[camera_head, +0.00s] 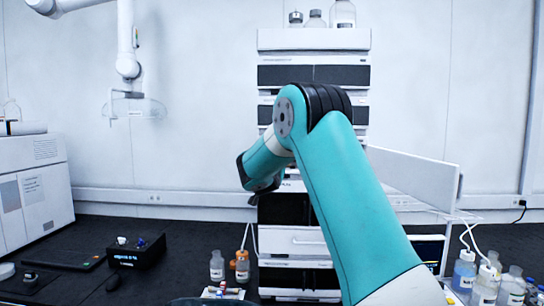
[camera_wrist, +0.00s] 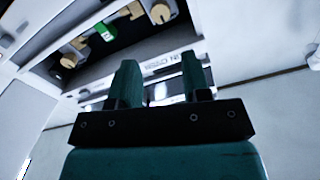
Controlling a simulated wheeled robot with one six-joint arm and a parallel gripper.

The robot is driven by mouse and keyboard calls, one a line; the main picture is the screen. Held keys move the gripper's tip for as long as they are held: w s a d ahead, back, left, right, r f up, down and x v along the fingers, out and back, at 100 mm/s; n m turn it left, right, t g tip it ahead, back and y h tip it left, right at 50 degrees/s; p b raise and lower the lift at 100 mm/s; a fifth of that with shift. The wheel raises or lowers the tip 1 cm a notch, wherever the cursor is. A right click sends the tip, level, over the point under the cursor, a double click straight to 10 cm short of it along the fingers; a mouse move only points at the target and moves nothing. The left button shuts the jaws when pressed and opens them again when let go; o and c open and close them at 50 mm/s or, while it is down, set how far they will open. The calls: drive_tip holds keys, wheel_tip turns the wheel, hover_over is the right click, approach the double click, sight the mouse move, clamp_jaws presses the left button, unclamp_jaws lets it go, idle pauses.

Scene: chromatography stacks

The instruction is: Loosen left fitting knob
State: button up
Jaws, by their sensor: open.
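In the wrist view, my gripper (camera_wrist: 161,62) is open, its two teal fingers apart with nothing between them. Beyond the fingers is a dark open bay in a white instrument module. A tan knob (camera_wrist: 68,61) sits at the left of the bay. Another tan knob (camera_wrist: 161,13) sits at the top, past the fingertips. A green part (camera_wrist: 106,31) lies between them. Neither knob is touched by the fingers. I cannot tell for sure which knob is the left fitting. In the head view, my arm covers part of the instrument stack (camera_head: 313,42), and the knobs cannot be made out.
Bottles stand on top of the stack. Small bottles (camera_head: 217,266) stand at its left foot on the dark bench (camera_head: 185,235). More bottles (camera_head: 465,270) and a white panel (camera_head: 415,177) are at the right. A black device (camera_head: 137,252) sits at the left.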

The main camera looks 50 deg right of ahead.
drive_tip(key=shift+p+x, duration=3.05)
drive_tip(key=shift+x, duration=3.1)
drive_tip(key=c, duration=0.7)
drive_tip(key=shift+o, duration=0.2)
